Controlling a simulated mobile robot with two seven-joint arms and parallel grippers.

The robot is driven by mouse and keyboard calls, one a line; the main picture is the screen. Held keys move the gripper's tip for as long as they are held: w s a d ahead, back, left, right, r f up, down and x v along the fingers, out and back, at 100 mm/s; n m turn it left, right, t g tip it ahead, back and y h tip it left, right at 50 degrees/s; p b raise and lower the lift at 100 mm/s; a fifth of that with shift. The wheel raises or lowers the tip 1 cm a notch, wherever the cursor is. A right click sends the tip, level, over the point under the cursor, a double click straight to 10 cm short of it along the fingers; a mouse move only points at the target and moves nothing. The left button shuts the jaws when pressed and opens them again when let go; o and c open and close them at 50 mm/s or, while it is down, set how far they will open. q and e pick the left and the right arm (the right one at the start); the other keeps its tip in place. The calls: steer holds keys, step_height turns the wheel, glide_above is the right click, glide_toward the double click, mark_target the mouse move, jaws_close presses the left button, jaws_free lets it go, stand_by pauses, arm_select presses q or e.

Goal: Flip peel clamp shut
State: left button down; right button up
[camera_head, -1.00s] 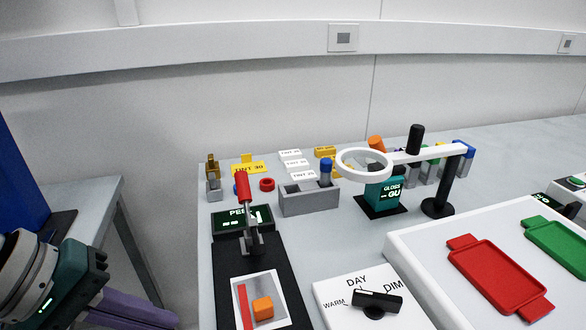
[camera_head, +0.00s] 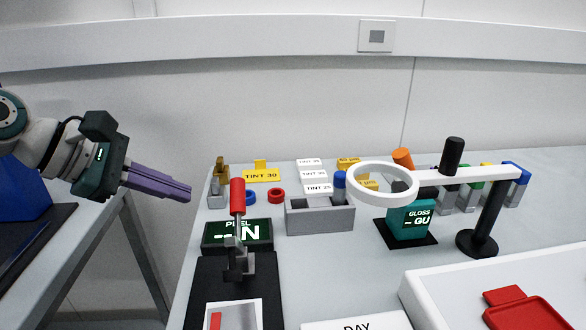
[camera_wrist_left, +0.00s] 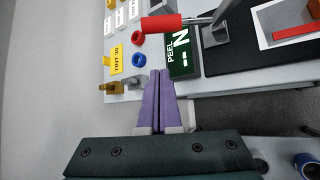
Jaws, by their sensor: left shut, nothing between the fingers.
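The peel clamp has a red handle (camera_head: 237,196) standing upright on a grey metal body (camera_head: 238,262), mounted on a black base plate (camera_head: 205,285). In the left wrist view the red handle (camera_wrist_left: 161,23) shows to the upper right of my fingers. The peel display (camera_head: 222,236) is behind the clamp body. My left gripper (camera_head: 189,193) is shut and empty, left of the handle and apart from it, at about the handle's height in the picture. Its purple fingers (camera_wrist_left: 159,73) lie together in the left wrist view. My right gripper is out of view.
A grey block with a blue-capped peg (camera_head: 320,216) and a ring magnifier (camera_head: 382,187) on a black stand are to the right. Red and blue rings and a yellow tint card (camera_head: 261,175) lie behind the clamp. A gap separates this table from the left one.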

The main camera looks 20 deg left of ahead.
mark_target(226, 224)
arm_select(q)
steer(key=b+x, duration=0.3)
steer(key=x, duration=0.6)
steer(key=shift+w+d+f, duration=0.15)
steer(key=shift+d+f, duration=0.05)
steer(key=shift+f, duration=0.05)
steer(key=r, duration=0.1)
steer(key=r+p, duration=0.1)
steer(key=s+d+r+p, duration=0.1)
steer(key=shift+s+d+r+p, duration=0.3)
steer(key=shift+r+p, duration=0.15)
steer(key=shift+p, duration=0.05)
steer(key=shift+w, duration=0.1)
